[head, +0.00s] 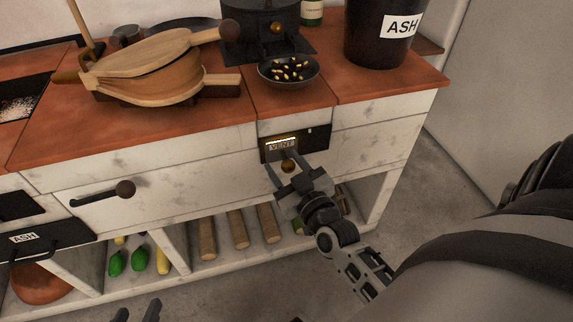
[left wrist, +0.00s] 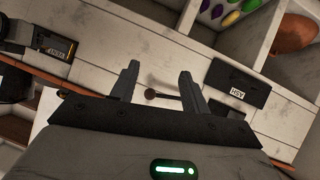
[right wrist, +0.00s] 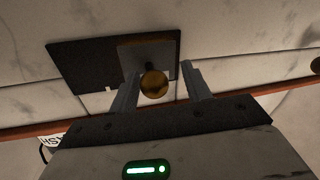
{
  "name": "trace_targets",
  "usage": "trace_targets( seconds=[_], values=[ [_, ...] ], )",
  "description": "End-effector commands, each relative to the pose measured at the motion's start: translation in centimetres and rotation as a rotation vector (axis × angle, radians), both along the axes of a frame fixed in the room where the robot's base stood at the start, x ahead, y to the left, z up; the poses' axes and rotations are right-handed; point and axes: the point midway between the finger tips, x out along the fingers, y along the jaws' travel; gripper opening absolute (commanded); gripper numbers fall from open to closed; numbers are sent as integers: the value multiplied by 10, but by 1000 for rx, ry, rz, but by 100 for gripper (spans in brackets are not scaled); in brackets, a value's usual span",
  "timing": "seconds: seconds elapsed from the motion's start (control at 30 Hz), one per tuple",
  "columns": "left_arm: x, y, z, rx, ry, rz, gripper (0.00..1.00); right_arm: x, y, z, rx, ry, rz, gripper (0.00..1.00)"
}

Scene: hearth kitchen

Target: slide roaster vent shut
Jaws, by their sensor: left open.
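The roaster vent (head: 318,139) is a dark plate on the counter front below the small pan, with a grey slider labelled VENT (head: 281,147) at its left part and a thin bright strip above the label. A round brass knob (head: 288,166) sticks out from the slider; it also shows in the right wrist view (right wrist: 154,84). My right gripper (head: 285,173) is open, its fingers either side of the knob with gaps visible. My left gripper (head: 137,311) is open and empty at the bottom edge of the head view, away from the vent.
A drawer handle with a dark knob (head: 126,188) sticks out left of the vent. On the counter stand bellows (head: 160,75), a pan of beans (head: 289,71) and an ash bucket (head: 380,35). The lower shelf holds logs (head: 237,229) and vegetables. Open floor lies at the right.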

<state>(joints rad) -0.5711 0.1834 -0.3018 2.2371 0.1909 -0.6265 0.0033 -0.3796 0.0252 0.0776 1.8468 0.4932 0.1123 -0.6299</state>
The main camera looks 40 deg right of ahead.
Motion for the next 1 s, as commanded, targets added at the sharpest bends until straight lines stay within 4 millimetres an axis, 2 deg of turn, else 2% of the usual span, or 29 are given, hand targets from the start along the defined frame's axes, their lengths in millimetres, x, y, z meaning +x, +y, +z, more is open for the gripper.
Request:
trace_targets(
  seconds=[0.17,0.27,0.7,0.83,1.0],
  values=[
    [0,0,2,0,0,0,46,-7,0,-1,-1,3,-1,48],
    [-1,0,4,3,6,-2,46,-21,1,0,-2,5,-1,48],
    [-4,8,-10,38,92,9,46,-122,14,0,-1,6,2,48],
    [-3,8,-11,44,105,6,46,-143,17,0,-1,3,1,48],
    [-4,8,-12,46,112,6,46,-156,19,0,0,1,2,48]
  ],
)
